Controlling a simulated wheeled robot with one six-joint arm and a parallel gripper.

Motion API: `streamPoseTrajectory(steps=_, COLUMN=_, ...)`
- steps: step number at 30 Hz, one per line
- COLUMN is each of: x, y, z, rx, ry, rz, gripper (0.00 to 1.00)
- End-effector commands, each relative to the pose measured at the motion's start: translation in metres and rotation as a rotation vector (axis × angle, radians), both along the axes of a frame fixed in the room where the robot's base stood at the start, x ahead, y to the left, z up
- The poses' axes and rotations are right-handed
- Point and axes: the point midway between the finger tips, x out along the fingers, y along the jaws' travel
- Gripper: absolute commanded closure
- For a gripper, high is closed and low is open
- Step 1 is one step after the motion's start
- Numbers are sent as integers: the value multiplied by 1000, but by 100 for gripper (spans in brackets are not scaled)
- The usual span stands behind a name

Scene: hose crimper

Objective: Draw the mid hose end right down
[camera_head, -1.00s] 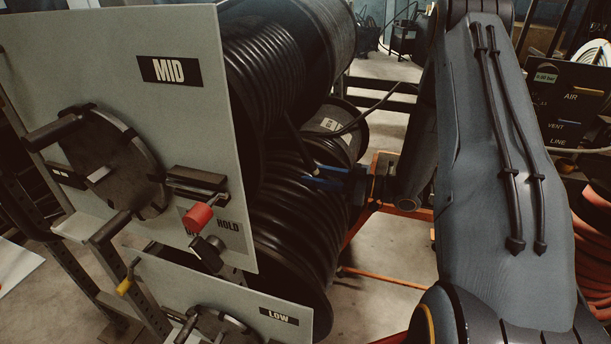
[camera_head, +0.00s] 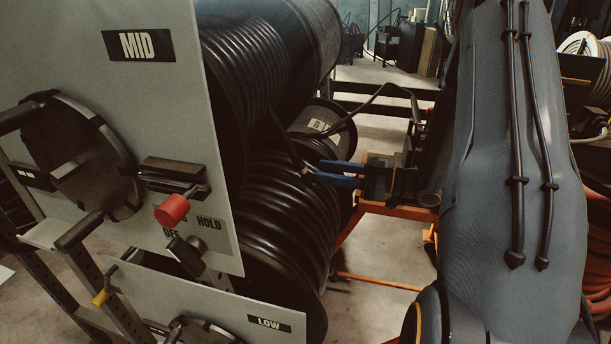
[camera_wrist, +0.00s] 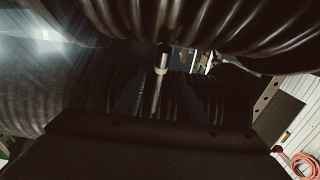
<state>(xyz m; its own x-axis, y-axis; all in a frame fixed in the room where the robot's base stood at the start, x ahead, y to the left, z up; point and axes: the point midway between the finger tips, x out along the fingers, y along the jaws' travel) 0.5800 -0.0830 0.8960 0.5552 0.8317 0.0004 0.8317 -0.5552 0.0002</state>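The mid reel (camera_head: 262,70) stands behind the grey panel marked MID (camera_head: 175,100), wound with black hose. A short black hose end (camera_head: 290,143) hangs slantwise from it, in front of the lower reel's windings. My gripper (camera_head: 314,173) points left at the hose end's lower tip; its two blue fingers show a narrow gap. In the wrist view, the hose end (camera_wrist: 162,58), with a pale band near its tip, lies between my two dark fingers (camera_wrist: 160,98). Space shows on both sides of it, so the gripper looks open. Exact contact cannot be told.
The low reel (camera_head: 290,215) sits right below, close to my gripper. A red knob (camera_head: 172,209) and a HOLD/OFF lever (camera_head: 190,250) stick out of the panel. An orange frame (camera_head: 385,210) stands behind my gripper. A loose black hose (camera_head: 375,95) arches above it.

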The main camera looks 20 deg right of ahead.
Motion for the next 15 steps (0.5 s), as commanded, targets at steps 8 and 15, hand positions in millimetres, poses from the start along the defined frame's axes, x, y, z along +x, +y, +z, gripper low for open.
streamPoseTrajectory(steps=8, x=7, y=15, z=5, rx=1, ry=1, rz=3, gripper=63)
streamPoseTrajectory(steps=15, x=28, y=46, z=5, rx=0, ry=1, rz=3, gripper=63)
